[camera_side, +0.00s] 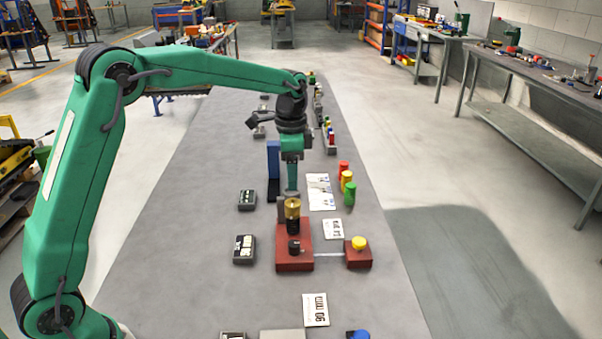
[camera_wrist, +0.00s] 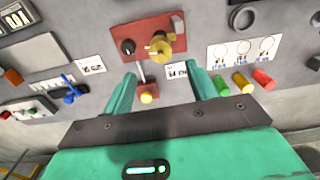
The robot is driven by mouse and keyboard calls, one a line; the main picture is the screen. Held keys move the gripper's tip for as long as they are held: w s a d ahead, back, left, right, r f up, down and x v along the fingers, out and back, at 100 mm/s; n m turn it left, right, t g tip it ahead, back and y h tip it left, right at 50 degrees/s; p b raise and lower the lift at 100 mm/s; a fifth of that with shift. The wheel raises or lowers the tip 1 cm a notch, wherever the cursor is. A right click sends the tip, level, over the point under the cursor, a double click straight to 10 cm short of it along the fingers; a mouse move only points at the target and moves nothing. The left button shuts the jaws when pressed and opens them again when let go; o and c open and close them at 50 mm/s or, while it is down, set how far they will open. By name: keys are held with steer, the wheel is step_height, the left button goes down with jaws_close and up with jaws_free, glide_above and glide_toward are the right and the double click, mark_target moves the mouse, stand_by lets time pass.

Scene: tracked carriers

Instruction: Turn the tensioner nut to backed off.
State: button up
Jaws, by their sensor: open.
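The tensioner nut appears to be the brass piece (camera_side: 292,207) on a dark upright post on a red base (camera_side: 308,262). In the wrist view the brass nut (camera_wrist: 160,47) shows a side lug, and the red base (camera_wrist: 145,30) lies beneath it. A small black knob (camera_side: 294,247) sits on the same base, beside the nut; it also shows in the wrist view (camera_wrist: 127,47). My gripper (camera_side: 291,190) points down just above and behind the nut in the side view. In the wrist view my gripper (camera_wrist: 162,72) has its fingers apart, with nothing between them.
A yellow button (camera_side: 358,243) on a small red block is linked to the base by a thin rod. Red, yellow and green (camera_side: 349,194) cylinders stand to the right. A blue upright (camera_side: 273,160) stands behind. Dark boxes (camera_side: 244,249) lie left; printed cards (camera_side: 315,309) lie around.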

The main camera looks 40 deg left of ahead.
mark_target(293, 202)
steer(key=shift+f, duration=0.15)
steer(key=shift+f, duration=3.8)
steer(key=c, duration=1)
